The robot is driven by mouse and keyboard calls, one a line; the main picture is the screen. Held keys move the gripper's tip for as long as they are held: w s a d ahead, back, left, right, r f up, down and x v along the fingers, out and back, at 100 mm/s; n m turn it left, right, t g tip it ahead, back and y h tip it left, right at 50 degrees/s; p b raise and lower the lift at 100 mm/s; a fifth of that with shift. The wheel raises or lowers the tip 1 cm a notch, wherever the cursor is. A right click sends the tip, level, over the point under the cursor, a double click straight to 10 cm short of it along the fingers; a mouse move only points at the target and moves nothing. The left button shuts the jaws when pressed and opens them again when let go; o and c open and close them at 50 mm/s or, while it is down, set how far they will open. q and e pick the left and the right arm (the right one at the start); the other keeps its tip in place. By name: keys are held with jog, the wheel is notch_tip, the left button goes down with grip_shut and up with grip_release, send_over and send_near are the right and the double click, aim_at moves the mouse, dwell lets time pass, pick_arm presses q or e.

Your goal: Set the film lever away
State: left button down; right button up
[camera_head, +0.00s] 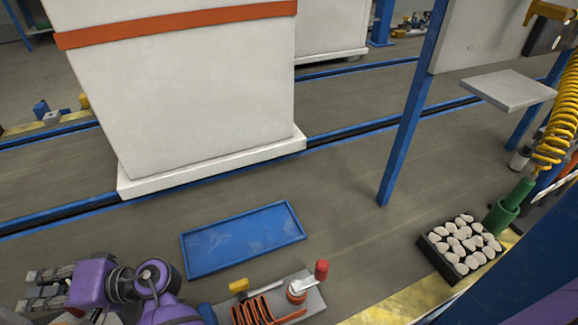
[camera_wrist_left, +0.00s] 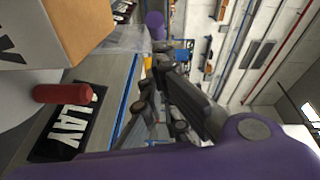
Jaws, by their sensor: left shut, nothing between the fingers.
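A lever with a red knob (camera_head: 321,269) stands on a grey plate (camera_head: 312,299) at the bottom centre of the head view. Its pale arm runs to a round pivot on the plate. Beside it on the left are an orange coil and a yellow-handled lever (camera_head: 239,285). No label shows which one is the film lever. The wrist view shows a red handle (camera_wrist_left: 62,94) beside a black label with white letters. My left gripper (camera_head: 38,290) is at the bottom left, left of the plate and apart from the levers. It is shut and empty. My right gripper is out of view.
A blue tray (camera_head: 240,268) lies behind the plate. A black crate of pale lumps (camera_head: 460,247) and a green holder (camera_head: 505,216) are at right. A tall white block (camera_head: 180,95) and a blue post (camera_head: 405,140) stand behind. The wrist view shows a brown box (camera_wrist_left: 85,30).

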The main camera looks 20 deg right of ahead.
pick_arm(q)
jog(key=v, duration=0.6)
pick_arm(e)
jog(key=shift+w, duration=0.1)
